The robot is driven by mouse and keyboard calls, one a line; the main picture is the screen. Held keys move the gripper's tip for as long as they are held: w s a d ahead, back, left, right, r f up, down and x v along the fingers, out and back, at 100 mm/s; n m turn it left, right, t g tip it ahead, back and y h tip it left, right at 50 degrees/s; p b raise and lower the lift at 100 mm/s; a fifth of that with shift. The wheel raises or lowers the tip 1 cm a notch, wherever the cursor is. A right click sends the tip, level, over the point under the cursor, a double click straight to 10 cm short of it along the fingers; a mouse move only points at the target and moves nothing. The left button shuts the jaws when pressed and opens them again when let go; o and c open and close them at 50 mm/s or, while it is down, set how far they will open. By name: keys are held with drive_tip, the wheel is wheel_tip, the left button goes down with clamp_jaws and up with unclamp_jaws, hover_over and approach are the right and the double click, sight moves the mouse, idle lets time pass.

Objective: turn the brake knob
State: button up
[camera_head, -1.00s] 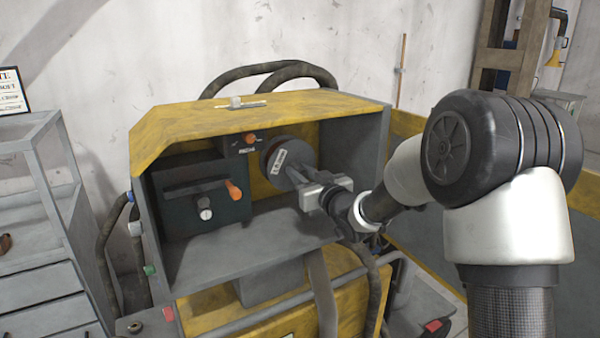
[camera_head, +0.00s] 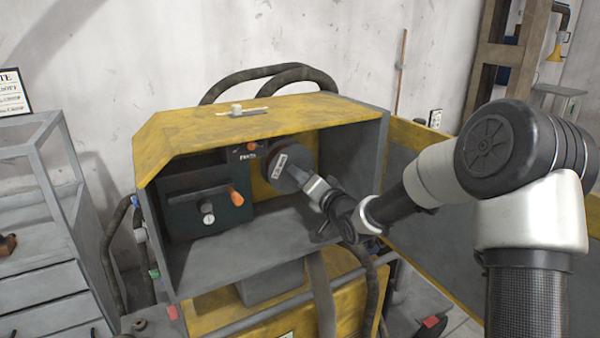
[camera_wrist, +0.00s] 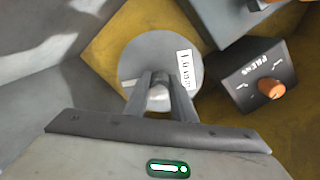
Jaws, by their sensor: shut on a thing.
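The brake knob appears to be the round grey disc (camera_head: 276,158) with a white label, on the yellow back panel inside the open cabinet. It also shows in the wrist view (camera_wrist: 143,54), where the label's text is too small to read surely. My gripper (camera_head: 300,179) reaches in from the right. In the wrist view, my gripper (camera_wrist: 160,80) has its two fingers closed around a small raised grip (camera_wrist: 160,99) at the disc's centre. The fingers hide part of the disc's lower half.
The cabinet (camera_head: 220,120) has a yellow top and grey side walls close around my gripper. Hoses hang below the cabinet.

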drive_tip(key=shift+m+p, duration=0.45)
drive_tip(key=shift+m, duration=0.55)
drive_tip(key=o, duration=1.1)
drive_tip(key=shift+c, duration=0.2)
drive_tip(key=shift+s+d, duration=0.1)
drive_tip(key=p+v, duration=0.1)
drive_tip(key=v, duration=1.6)
drive_tip(key=shift+d+r, duration=0.1)
drive_tip(key=shift+r, duration=0.05)
